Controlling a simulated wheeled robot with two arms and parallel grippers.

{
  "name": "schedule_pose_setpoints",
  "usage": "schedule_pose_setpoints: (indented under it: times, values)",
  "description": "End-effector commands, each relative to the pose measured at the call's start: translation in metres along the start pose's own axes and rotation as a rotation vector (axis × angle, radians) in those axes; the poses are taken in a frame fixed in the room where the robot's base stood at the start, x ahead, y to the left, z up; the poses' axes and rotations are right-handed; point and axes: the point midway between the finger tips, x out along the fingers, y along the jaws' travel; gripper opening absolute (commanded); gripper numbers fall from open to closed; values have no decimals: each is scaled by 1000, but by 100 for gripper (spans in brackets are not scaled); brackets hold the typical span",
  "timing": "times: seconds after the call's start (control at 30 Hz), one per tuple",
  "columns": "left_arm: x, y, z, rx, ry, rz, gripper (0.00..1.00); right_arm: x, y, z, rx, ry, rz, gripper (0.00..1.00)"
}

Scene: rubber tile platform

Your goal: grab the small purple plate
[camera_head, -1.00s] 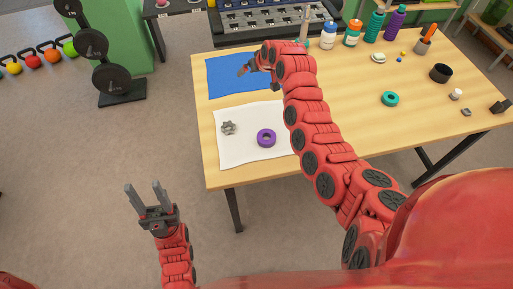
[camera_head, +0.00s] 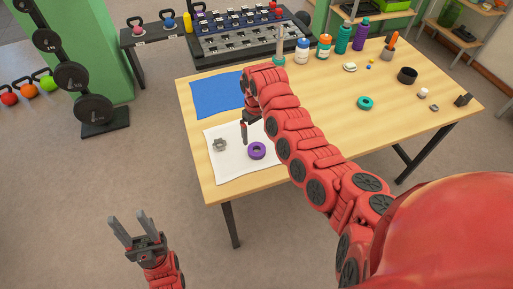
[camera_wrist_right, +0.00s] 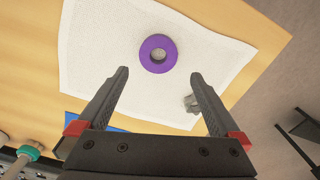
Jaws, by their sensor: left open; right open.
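The small purple plate (camera_head: 257,151) is a round purple ring-like disc with a centre hole. It lies on a white cloth (camera_head: 232,173) on the wooden table. In the right wrist view the purple plate (camera_wrist_right: 158,54) lies beyond and between the fingertips, untouched. My right gripper (camera_head: 244,133) is over the white cloth, up and left of the plate; in its wrist view the right gripper (camera_wrist_right: 160,77) is open and empty. My left gripper (camera_head: 126,228) is open and empty, in front of the table over the floor.
A grey nut-like piece (camera_head: 220,145) lies left of the plate on the cloth. A blue cloth (camera_head: 217,95) lies behind. A teal ring (camera_head: 365,103), a dark cup (camera_head: 407,75) and several bottles stand farther right and back. My right arm crosses above the table.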

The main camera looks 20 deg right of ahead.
Motion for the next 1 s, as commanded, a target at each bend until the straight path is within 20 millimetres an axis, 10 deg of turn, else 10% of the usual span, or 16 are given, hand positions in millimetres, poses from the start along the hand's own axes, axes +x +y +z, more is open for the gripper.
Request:
schedule_pose_setpoints:
  times: [1.0]
  values:
    - [19,-1,-3,0,0,0,50,84,3,0,0,1,-1,100]
